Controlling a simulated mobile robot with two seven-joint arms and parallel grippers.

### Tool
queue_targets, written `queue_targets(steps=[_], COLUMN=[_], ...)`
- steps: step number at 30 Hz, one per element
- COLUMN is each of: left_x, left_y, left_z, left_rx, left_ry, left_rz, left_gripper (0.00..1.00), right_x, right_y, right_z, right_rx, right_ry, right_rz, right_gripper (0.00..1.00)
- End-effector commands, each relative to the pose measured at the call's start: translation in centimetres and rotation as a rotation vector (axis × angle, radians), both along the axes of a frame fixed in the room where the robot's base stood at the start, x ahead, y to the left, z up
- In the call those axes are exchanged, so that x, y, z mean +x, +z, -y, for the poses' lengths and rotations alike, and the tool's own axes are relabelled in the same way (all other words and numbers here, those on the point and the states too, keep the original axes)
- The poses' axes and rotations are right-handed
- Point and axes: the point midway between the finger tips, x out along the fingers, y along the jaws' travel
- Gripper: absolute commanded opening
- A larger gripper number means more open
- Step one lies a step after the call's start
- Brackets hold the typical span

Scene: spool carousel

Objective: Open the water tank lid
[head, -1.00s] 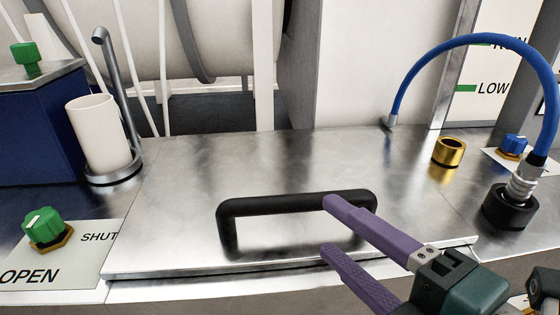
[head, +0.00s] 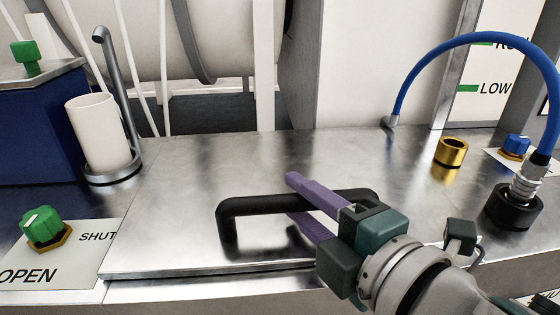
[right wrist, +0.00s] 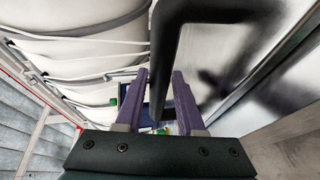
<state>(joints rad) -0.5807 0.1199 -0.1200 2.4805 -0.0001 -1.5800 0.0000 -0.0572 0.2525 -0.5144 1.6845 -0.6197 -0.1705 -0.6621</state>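The water tank lid (head: 180,220) is a flat, shiny metal plate lying flat on the counter. Its black bar handle (head: 250,205) stands near the front edge and also shows in the right wrist view (right wrist: 168,45). My right gripper (head: 290,195) has its purple fingers on both sides of the handle's bar, right of its middle. One finger passes over the bar and the other lies below it, its tip partly hidden. In the right wrist view the fingers (right wrist: 158,90) are apart with the bar between them, and gaps show. My left gripper is out of view.
A white cup (head: 98,130) stands under a metal spout at left, near a green knob (head: 44,228) on an OPEN/SHUT plate. At right are a brass ring (head: 450,152), a blue hose (head: 465,40) and a black fitting (head: 510,207).

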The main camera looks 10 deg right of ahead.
Motion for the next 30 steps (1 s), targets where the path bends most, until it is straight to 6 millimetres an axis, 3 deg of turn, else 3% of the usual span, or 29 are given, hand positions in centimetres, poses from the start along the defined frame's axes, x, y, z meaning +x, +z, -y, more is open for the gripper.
queue_targets(steps=[2,9,30], left_x=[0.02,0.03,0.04], left_y=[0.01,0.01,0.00], left_z=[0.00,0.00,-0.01], left_rx=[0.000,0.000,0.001], left_ry=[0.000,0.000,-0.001], left_rz=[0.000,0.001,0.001], left_gripper=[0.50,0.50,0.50], right_x=[-0.01,-0.02,-0.02], right_y=[-0.01,-0.01,-0.01], right_z=[0.00,0.02,0.02], right_rx=[0.000,0.000,0.000], right_ry=[0.000,0.000,0.000], right_rz=[0.000,0.000,0.000], right_gripper=[0.28,0.01,0.00])
